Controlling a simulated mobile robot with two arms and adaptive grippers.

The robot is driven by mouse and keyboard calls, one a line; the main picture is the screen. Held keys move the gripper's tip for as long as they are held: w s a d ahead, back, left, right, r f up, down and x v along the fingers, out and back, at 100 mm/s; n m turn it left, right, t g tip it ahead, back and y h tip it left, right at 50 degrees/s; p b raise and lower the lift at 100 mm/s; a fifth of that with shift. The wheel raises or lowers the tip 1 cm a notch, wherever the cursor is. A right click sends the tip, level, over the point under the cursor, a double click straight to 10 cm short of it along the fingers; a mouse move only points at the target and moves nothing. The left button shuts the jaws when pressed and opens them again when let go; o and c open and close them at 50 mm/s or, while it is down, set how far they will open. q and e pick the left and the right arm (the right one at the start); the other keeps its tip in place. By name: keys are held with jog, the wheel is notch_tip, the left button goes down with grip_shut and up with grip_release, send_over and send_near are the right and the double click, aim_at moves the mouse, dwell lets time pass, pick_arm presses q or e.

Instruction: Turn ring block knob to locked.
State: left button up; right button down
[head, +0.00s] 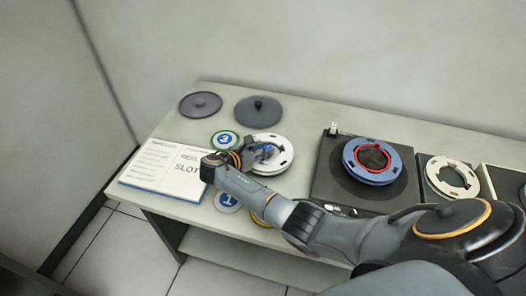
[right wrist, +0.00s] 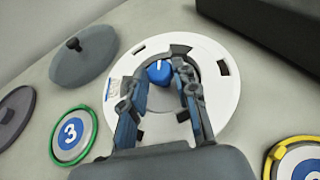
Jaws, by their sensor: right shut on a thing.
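The ring block (head: 286,150) is a white round disc on the table, with dark slots near its rim. It also shows in the right wrist view (right wrist: 222,100). Its blue knob (right wrist: 159,72) stands at the middle, with a small white mark on top. My right gripper (right wrist: 160,60) reaches over the disc and is shut on the knob, a finger on either side. In the head view the right gripper (head: 266,153) partly covers the disc. Printing at the disc's left edge is too small to read. My left gripper is not in view.
An open booklet (head: 160,166) lies left, with two grey lids (head: 200,104) (head: 258,109) behind. A green-ringed disc marked 3 (head: 224,140) and a disc marked 1 (head: 228,202) lie close by. A dark unit with a blue ring (head: 355,163) stands right, beside another white ring (head: 449,188).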

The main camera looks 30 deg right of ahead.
dwell(0.4)
jog(key=c, duration=1.1)
grip_release()
jog(key=shift+o, duration=0.2)
jog(key=shift+a, duration=0.15)
jog(key=v, duration=1.1)
jog(key=shift+a+r, duration=0.25)
jog(key=shift+r, duration=0.1)
